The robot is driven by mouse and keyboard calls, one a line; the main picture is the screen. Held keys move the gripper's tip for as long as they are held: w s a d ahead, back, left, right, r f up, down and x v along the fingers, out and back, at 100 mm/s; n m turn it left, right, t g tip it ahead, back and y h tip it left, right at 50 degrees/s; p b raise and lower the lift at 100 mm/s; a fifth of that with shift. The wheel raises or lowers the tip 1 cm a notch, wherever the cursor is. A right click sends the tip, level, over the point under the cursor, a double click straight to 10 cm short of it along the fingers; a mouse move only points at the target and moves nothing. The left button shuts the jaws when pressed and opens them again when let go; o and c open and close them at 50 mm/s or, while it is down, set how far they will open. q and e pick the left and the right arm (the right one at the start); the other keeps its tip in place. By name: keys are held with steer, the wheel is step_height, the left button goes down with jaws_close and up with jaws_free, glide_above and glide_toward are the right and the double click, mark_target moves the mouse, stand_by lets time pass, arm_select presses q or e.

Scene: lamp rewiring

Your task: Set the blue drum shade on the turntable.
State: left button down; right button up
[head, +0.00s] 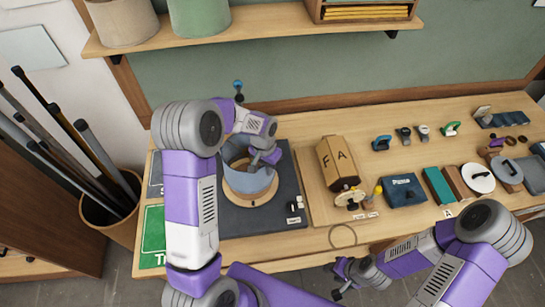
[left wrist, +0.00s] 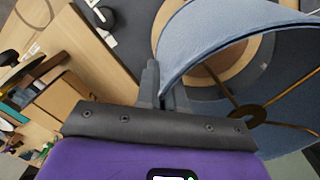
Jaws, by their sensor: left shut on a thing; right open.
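The blue drum shade (head: 236,160) is over the round wooden turntable (head: 250,199) in the head view. My left gripper (head: 266,157) is shut on the shade's wall at its right side. In the left wrist view the shade's blue wall (left wrist: 240,18) runs between my fingers (left wrist: 163,88), and its spider ring and spokes show inside. The turntable's rings (left wrist: 210,68) show beyond the shade's rim. I cannot tell whether the shade touches the turntable. My arm hides part of the shade. My right gripper (head: 343,277) is open and empty at the table's front edge.
The turntable stands on a dark mat (head: 285,208). A box marked "FA" (head: 337,163) stands to the right, with a blue box (head: 404,190) and several small parts beyond. A green sign (head: 153,236) lies left. Shades stand on a shelf (head: 240,25) above.

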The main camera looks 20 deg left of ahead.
arm_select(q)
steer(key=shift+s+f+b, duration=0.3)
steer(key=shift+s+f, duration=0.05)
steer(key=shift+f, duration=0.05)
steer(key=shift+w+f+b, duration=0.2)
steer(key=shift+f+b, duration=1.65)
steer(key=shift+f, duration=0.9)
steer(key=shift+r, duration=0.1)
steer(key=shift+f+b, duration=0.3)
steer(key=shift+b, duration=0.2)
steer(key=c, duration=1.2)
jaws_free()
steer(key=shift+o, duration=0.4)
steer(key=o, duration=0.4)
